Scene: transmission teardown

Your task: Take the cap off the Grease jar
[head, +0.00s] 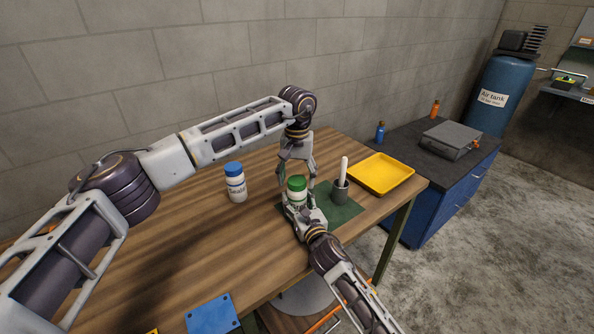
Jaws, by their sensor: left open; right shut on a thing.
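A white jar (297,201) with a green cap (297,184) stands upright on a dark green mat (344,209) on the wooden table. Its label is mostly hidden, so I cannot read it. My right gripper (301,212) is shut on the jar's body from the front. My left gripper (297,176) points down from above, open, with its fingers on either side of the green cap. I cannot tell whether they touch the cap. The cap sits on the jar.
A white jar with a blue cap (235,184) stands left of the mat. A grey cup (341,193) holding a white stick stands close on the right. A yellow tray (380,174) lies at the right end. A blue plate (212,314) lies in front.

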